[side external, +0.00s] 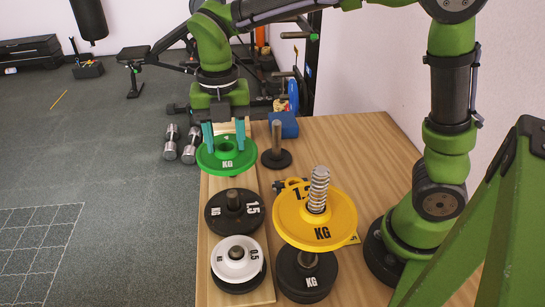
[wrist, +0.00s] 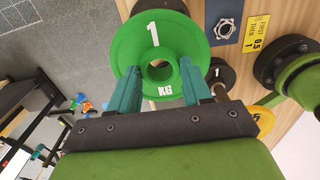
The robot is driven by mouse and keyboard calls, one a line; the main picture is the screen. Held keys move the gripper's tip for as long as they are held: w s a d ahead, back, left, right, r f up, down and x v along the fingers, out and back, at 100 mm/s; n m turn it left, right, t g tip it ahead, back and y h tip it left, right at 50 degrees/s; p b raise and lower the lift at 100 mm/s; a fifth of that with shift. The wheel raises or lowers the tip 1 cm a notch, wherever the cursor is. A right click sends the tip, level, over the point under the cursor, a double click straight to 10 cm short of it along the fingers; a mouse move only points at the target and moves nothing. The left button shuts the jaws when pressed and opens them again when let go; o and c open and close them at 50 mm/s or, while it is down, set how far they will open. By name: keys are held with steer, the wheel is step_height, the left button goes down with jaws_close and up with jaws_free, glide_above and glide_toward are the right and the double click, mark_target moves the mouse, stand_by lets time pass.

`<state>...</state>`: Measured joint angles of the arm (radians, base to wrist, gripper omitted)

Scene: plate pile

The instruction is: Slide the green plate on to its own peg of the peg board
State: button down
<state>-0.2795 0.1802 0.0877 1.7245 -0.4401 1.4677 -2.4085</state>
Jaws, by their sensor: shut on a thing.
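The green plate (side external: 227,162), marked 1 KG in the wrist view (wrist: 137,52), is held roughly level. My gripper (side external: 225,136) has its teal fingers shut on the plate; they show on either side of its centre hole in the wrist view (wrist: 160,74). The plate hangs over the far end of the wooden peg board (side external: 212,187). Any peg below it is hidden. On the board, one peg (side external: 233,199) carries a black 1.5 plate (side external: 222,221), and the nearest peg (side external: 237,251) carries a white 0.5 plate (side external: 228,271).
A bare peg on a round black base (side external: 277,157) stands right of the board. A yellow plate (side external: 290,223) sits around a spring-wrapped post (side external: 319,188), above a black disc (side external: 305,281). A blue object (side external: 284,124) lies at the table's back. Dumbbells (side external: 189,145) lie left.

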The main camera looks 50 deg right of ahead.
glide_above(231, 191)
steer(key=shift+f, duration=3.4)
steer(key=shift+f, duration=0.15)
steer(key=shift+f, duration=1.85)
steer(key=shift+s+f, duration=0.1)
steer(key=shift+f, duration=0.1)
steer(key=shift+f, duration=1.2)
